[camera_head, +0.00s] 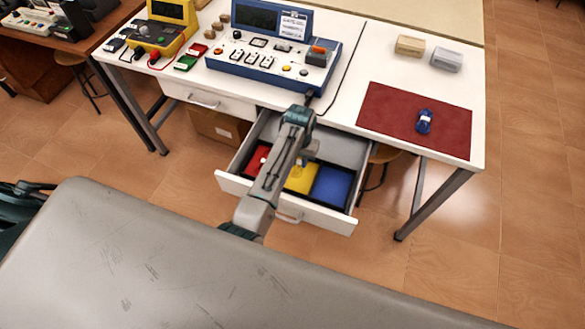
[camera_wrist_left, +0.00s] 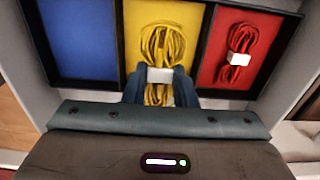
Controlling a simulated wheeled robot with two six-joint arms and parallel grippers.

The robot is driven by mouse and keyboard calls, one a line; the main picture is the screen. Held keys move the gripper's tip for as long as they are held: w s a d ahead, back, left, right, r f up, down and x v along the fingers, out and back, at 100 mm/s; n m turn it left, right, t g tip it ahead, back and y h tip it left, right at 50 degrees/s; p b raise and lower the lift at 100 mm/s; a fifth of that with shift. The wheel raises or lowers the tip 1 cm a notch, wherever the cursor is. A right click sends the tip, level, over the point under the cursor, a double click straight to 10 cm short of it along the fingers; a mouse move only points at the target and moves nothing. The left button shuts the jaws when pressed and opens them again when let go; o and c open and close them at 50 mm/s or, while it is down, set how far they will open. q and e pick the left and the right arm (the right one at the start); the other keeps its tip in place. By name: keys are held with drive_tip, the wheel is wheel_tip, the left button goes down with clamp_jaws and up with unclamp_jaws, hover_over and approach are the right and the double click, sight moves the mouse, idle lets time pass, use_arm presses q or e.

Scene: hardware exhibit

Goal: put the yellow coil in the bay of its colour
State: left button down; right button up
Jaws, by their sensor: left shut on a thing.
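The yellow coil (camera_wrist_left: 155,45), tied with a white band, is between the fingers of my left gripper (camera_wrist_left: 160,84) in the left wrist view. My left gripper is shut on it. The coil is over the yellow bay (camera_wrist_left: 190,18); I cannot tell whether it touches the bay floor. In the head view, the yellow bay (camera_head: 301,180) lies between the red and blue bays of the open drawer (camera_head: 327,218). My left arm covers part of the drawer there and hides the coil. My right gripper is not in view.
A red coil (camera_wrist_left: 238,55) lies in the red bay (camera_wrist_left: 215,70); the blue bay (camera_wrist_left: 80,40) is empty. A blue coil (camera_head: 425,121) lies on the dark red mat (camera_head: 385,108). A blue console (camera_head: 262,70) stands on the white table above the drawer.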

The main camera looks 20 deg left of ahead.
sight(298, 170)
use_arm(q)
wheel_tip(298, 170, down, 2)
drive_tip(key=shift+f, duration=0.1)
wheel_tip(298, 170, down, 4)
drive_tip(key=shift+p, duration=0.3)
drive_tip(key=shift+f, duration=0.3)
drive_tip(key=c, duration=1.4)
unclamp_jaws()
drive_tip(key=shift+o, duration=1.1)
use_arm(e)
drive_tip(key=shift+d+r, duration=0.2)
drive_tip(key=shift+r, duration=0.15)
